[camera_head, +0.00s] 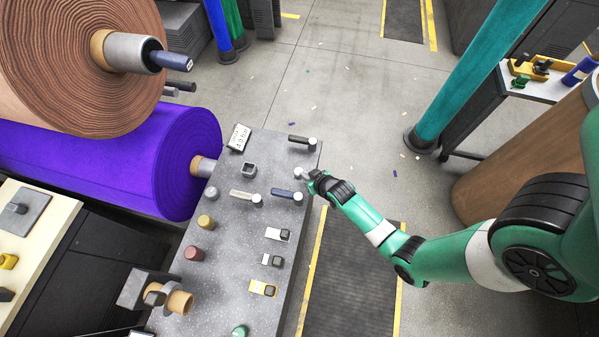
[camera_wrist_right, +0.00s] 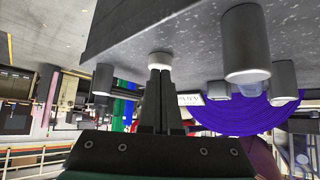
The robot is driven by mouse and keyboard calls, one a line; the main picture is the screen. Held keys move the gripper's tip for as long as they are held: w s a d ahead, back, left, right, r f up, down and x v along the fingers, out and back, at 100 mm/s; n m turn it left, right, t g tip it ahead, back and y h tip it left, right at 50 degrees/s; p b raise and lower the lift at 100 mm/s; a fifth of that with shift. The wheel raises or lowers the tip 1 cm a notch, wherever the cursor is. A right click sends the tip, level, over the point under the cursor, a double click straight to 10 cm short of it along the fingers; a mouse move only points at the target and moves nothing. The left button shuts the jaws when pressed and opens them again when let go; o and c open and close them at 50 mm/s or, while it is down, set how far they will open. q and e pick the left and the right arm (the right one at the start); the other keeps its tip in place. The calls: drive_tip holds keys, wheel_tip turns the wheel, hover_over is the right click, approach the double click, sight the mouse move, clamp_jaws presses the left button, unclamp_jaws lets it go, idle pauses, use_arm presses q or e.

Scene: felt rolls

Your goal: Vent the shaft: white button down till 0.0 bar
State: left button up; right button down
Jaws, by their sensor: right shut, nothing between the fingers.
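The white button (camera_head: 299,173) is on the right part of the speckled grey panel (camera_head: 225,235). My right gripper (camera_head: 311,180) is shut and empty, with its tips right at the button in the head view. In the right wrist view the shut fingertips (camera_wrist_right: 160,70) meet the pale round button (camera_wrist_right: 159,58), which sticks out from the panel face. I cannot tell how far it is pressed. A small white display (camera_head: 239,138) sits at the panel's far left corner; its figures are too small to read surely. My left gripper is not in view.
Several switches, a yellow knob (camera_head: 206,221) and a red knob (camera_head: 194,253) stand nearer. A purple roll (camera_head: 150,160) lies left; open floor is to the right.

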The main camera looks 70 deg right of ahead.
drive_tip(key=shift+f+b, duration=1)
drive_tip(key=shift+f, duration=0.2)
idle(1.1)
wheel_tip(320, 180, up, 6)
drive_tip(key=p, duration=0.6)
drive_tip(key=shift+r, duration=0.1)
